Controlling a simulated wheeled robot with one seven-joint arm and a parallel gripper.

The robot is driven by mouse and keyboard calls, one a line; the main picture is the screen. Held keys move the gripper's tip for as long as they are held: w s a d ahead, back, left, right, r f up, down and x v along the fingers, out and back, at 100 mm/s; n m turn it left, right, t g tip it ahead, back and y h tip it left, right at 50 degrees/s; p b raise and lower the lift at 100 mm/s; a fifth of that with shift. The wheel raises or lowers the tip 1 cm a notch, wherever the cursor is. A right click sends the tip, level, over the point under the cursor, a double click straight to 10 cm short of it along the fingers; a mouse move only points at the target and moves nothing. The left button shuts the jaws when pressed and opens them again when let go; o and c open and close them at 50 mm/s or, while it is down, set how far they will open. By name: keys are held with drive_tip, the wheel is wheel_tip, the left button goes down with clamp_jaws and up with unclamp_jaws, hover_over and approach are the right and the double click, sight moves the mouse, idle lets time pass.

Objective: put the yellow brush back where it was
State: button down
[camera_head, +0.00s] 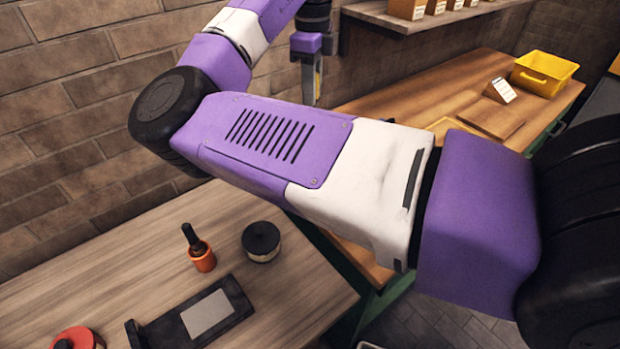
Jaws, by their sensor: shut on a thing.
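My gripper (312,98) hangs at the top centre, pointing down, beyond my own arm. It is small and far off in the view. It is shut on a narrow thing with a yellow strip along it, which looks like the yellow brush (319,72). Most of that thing is hidden by the jaws. The held thing is in the air in front of the brick wall, above the back of the wooden bench (455,82). No other yellow brush is in view. My arm covers much of the middle of the picture.
A yellow bin (543,73), a white card (500,90) and a wooden board (491,121) are on the bench. A shelf (405,22) with small boxes is above.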

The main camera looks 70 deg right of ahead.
wheel_tip(320, 180, down, 19)
drive_tip(key=p, duration=0.1)
drive_tip(key=shift+p, duration=0.35)
drive_tip(key=shift+f, duration=0.15)
drive_tip(key=c, duration=1.3)
unclamp_jaws()
wheel_tip(320, 180, up, 12)
drive_tip(key=shift+r+b, duration=0.2)
drive_tip(key=shift+b, duration=0.8)
